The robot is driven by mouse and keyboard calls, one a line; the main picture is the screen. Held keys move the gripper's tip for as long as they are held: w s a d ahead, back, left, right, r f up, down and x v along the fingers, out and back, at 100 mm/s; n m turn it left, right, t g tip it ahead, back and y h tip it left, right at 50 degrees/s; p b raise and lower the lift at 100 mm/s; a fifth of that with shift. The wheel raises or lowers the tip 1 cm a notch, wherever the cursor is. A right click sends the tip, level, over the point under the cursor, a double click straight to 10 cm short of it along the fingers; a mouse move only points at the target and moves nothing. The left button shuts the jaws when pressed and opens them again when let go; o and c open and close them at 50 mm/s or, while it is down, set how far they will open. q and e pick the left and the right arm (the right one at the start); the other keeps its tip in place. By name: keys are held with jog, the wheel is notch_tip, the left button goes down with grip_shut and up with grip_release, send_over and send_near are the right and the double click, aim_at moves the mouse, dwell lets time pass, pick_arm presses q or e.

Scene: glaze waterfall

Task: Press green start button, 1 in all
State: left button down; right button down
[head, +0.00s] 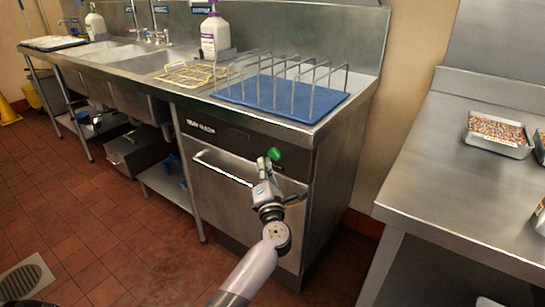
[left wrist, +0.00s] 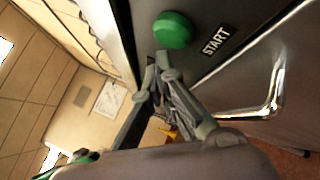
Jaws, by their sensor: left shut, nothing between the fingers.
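The green start button (head: 275,155) is on the front panel of the steel dishwasher (head: 220,195), near the panel's right end. It also shows as a green dome in the left wrist view (left wrist: 173,30), beside a black START label (left wrist: 216,40). My left gripper (head: 265,166) is shut and empty. Its fingertips are just below the button in the head view and close to it in the left wrist view (left wrist: 160,62). I cannot tell whether they touch it. My right gripper is not in view.
A door handle (head: 221,167) runs across the dishwasher front, left of my gripper. A blue mat (head: 235,97) with a wire rack (head: 315,85) lies on the counter above. A steel table (head: 440,180) stands at the right, with floor between.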

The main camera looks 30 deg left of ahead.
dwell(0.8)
pick_arm(q)
jog(key=shift+w, duration=0.45)
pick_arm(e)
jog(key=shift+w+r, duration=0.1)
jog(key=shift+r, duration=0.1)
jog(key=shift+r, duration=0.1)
pick_arm(q)
jog(key=shift+w, duration=0.1)
